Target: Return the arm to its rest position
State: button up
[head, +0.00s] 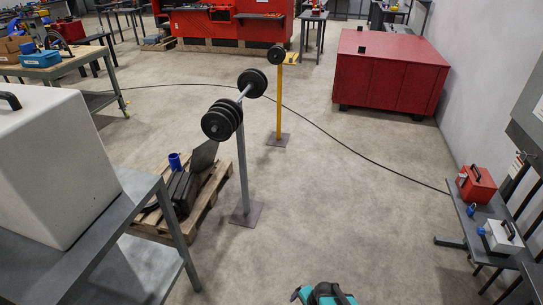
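My gripper cannot be made out in the head view. A teal and black shape (325,294) is cut off by the bottom edge. I cannot tell whether it is part of my arm. A grey stand (242,165) carries a bar with black discs at both ends. The near end holds several stacked discs (221,120), and the far end holds more discs (252,83). Behind it, a yellow stand (280,105) has a black disc (276,55) at its top.
A wooden pallet (207,198) with dark items lies left of the grey stand. A grey table (120,215) with a white case (50,165) fills the near left. A red cabinet (390,70) stands back right. A cable (350,145) crosses the floor. The centre-right floor is otherwise clear.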

jog(key=s+d+r+n+g+h, duration=0.1)
jog(key=s+d+n+g, duration=0.1)
jog(key=s+n, duration=0.4)
jog(key=s+d+r+n+g+h, duration=0.1)
jog(key=s+d+n+g, duration=0.1)
jog(key=s+n+g, duration=0.3)
jog(key=s, duration=0.4)
jog(key=shift+s+d+r+n, duration=0.3)
jog(key=shift+s+d+n, duration=0.05)
jog(key=shift+n, duration=0.05)
